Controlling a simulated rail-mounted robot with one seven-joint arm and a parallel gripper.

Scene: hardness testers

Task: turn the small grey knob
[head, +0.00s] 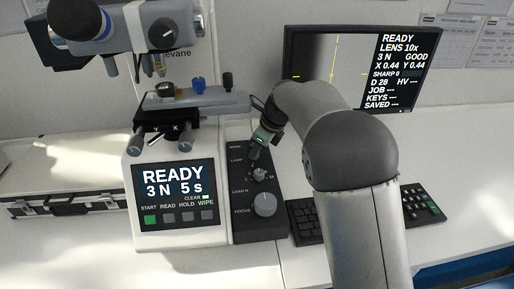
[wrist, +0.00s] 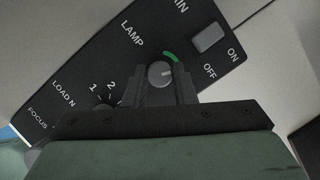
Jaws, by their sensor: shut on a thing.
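The small grey knob (wrist: 159,72) sits beside the LAMP label on the dark control panel. In the wrist view its pale pointer line aims to the right, and a short green arc shows by its upper right edge. My gripper (wrist: 161,84) is shut on the knob, with one dark finger on each side of it. In the head view my gripper (head: 256,153) reaches down to the upper part of the dark panel (head: 243,226). There its fingers hide the knob.
Below are the LOAD N selector (head: 260,174) and the larger FOCUS knob (head: 265,204). An ON/OFF switch (wrist: 208,38) is close by. The tester's screen (head: 174,182) reads READY, 3 N, 5 s. A monitor (head: 350,65) and a keyboard (head: 306,222) stand to the right.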

